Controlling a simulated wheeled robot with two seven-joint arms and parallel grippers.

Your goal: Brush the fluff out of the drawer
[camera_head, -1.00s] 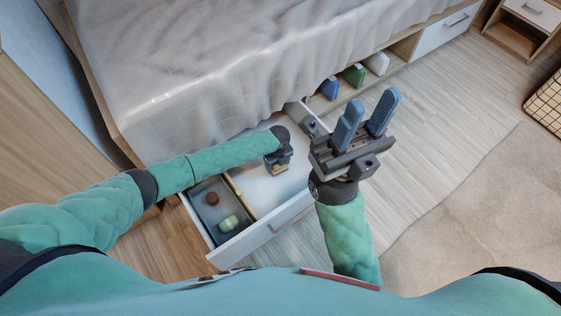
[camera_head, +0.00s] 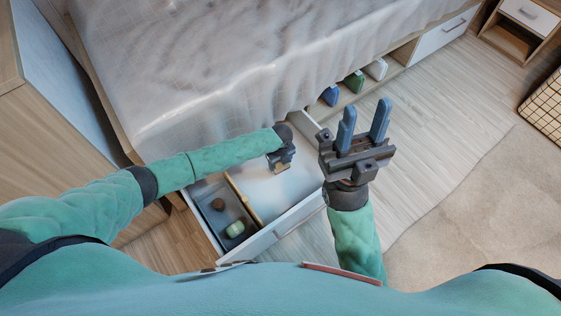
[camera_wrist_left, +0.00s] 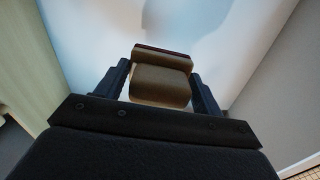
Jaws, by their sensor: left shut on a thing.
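The open drawer (camera_head: 276,237) sticks out from under the bed, with a white floor and a grey tray (camera_head: 213,215) at its left side. My left gripper (camera_head: 279,164) reaches into the drawer's right part and is shut on a wooden brush. The left wrist view shows the brush (camera_wrist_left: 160,84) between the two fingers, above the white drawer floor; its bristles are hidden. I cannot tell whether it touches the floor. No fluff is clearly visible. My right gripper (camera_head: 364,121) is open and empty, raised to the right of the drawer, fingers pointing up.
The tray holds a brown round thing (camera_head: 218,204) and a pale green roll (camera_head: 235,229). A wooden divider (camera_head: 243,198) separates it from the white part. Blue, green and white items (camera_head: 354,82) stand in the bed's open shelf. The floor right of the drawer is clear.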

